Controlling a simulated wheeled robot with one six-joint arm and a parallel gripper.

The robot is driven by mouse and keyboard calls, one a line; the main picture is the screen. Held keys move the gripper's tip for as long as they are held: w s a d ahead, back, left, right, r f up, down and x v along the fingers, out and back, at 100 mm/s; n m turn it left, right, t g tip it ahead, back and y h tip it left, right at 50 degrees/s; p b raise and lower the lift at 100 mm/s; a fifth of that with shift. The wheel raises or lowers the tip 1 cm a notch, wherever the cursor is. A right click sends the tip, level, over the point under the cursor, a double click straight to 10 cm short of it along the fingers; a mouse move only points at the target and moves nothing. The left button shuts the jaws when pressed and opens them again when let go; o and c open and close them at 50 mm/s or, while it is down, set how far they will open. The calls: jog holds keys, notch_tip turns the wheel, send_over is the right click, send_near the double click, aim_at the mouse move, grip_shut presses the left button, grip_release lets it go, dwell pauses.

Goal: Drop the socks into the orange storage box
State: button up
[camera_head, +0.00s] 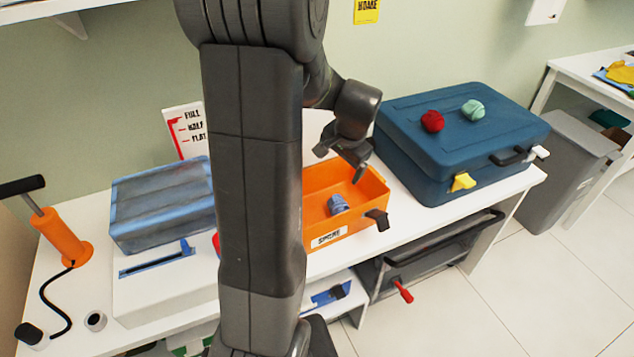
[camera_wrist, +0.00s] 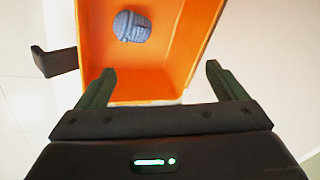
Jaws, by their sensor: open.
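The orange storage box (camera_head: 355,217) stands open on the white bench, with a label on its front. A blue knitted bundle (camera_head: 338,204), which looks like rolled socks, lies inside it on the floor. The bundle also shows in the wrist view (camera_wrist: 131,26), beyond my fingers and apart from them. My gripper (camera_head: 341,164) is above the box, pointing down, open and empty. In the wrist view its two fingers (camera_wrist: 158,74) stand wide apart over the box. My arm hides the box's left part in the head view.
A blue suitcase (camera_head: 455,150) stands right of the box, with a red ball (camera_head: 432,121) and a mint ball (camera_head: 473,110) on top. A blue-grey case (camera_head: 160,205) and an orange pump (camera_head: 62,238) are at left. A dark drawer (camera_head: 430,255) sits below the bench.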

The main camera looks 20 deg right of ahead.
jog(key=v, duration=1.2)
jog(key=shift+r+p, duration=0.3)
jog(key=shift+r, duration=0.1)
jog(key=shift+s, duration=0.15)
jog(key=w+p+x, duration=0.1)
jog(key=p+x, duration=0.1)
jog(key=x, duration=0.8)
jog(key=shift+r, duration=0.15)
jog(key=shift+w, duration=0.15)
